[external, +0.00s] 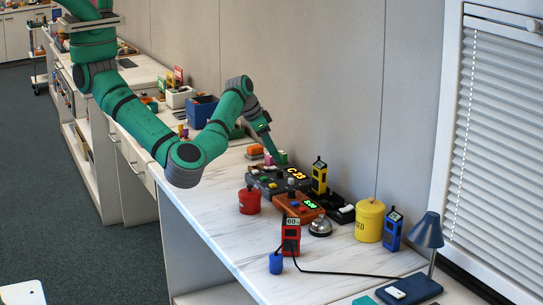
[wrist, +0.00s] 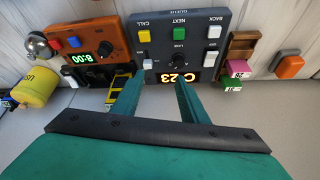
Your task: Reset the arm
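My green arm reaches from the upper left over the white marble-look counter (external: 215,215) in the external view. The dark grey console (wrist: 210,48) shows there with white, green and yellow buttons, a knob and a lit display reading about C 23. The fingertips overlap its display edge; I cannot tell whether they touch it.
Near the console are an orange-brown timer box (external: 300,206), a red canister (external: 249,200), a bell (external: 320,227), a yellow canister (external: 369,220), and yellow, red and blue handheld devices. A blue lamp (external: 427,232) stands front right. The wall is close behind. The counter's front left is clear.

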